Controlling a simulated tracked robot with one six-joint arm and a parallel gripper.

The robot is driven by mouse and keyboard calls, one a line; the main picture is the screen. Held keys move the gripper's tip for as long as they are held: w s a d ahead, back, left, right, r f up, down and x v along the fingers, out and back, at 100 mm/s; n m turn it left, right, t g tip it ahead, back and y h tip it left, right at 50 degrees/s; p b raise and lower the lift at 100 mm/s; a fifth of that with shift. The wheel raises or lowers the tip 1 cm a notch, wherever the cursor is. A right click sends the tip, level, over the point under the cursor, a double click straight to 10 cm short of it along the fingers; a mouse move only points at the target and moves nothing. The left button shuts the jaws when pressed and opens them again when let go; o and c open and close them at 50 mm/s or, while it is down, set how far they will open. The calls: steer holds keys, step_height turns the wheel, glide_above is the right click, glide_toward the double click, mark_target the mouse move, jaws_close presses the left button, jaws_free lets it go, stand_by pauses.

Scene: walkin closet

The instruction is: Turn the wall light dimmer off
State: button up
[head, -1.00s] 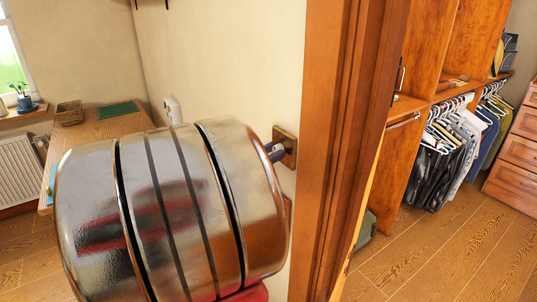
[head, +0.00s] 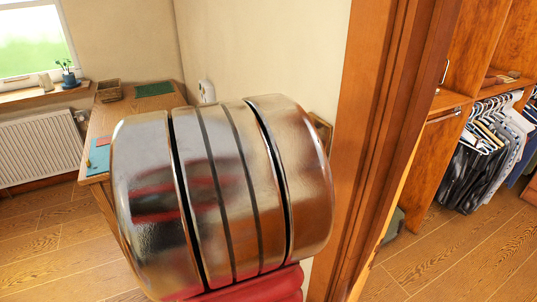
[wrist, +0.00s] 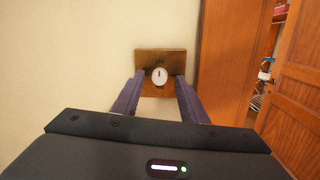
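The wall light dimmer is a square brass-brown plate (wrist: 146,56) with a round white knob (wrist: 159,76) that carries a red mark near its top. In the wrist view it is straight ahead on the cream wall. My gripper (wrist: 160,78) is open, with one dark finger on each side of the knob and nothing held. I cannot tell how far the fingertips are from the plate. In the head view only part of the dimmer plate (head: 321,130) shows beside the door frame; my arm hides the knob and my gripper.
A wooden door frame (head: 378,130) stands just right of the dimmer. Beyond it are a closet with hanging clothes (head: 487,150) and open floor. On the left are a wooden desk (head: 128,118), a radiator (head: 38,150) and a window.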

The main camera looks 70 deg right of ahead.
steer(key=v, duration=1.3)
stand_by(0.7)
steer(key=w+a+f+m+t+y, duration=0.1)
steer(key=a+f+m+t+y, duration=0.25)
steer(key=a+f, duration=0.35)
steer(key=w+a+f+m+t+y, duration=0.1)
steer(key=a+f+m+t+y, duration=0.3)
steer(key=f, duration=0.5)
steer(key=w+a+m+t+y, duration=0.2)
steer(key=w+a+t+y, duration=0.4)
steer(key=a, duration=0.7)
steer(key=w+a+r+t+y, duration=0.1)
steer(key=a+r+t, duration=0.1)
steer(key=a, duration=0.4)
steer(key=w+a+r+t, duration=0.2)
steer(key=a+r, duration=0.2)
steer(key=a, duration=0.1)
steer(key=shift+a+r+n+y, duration=0.15)
steer(key=shift+a+n+y, duration=0.2)
steer(key=shift+a, duration=0.05)
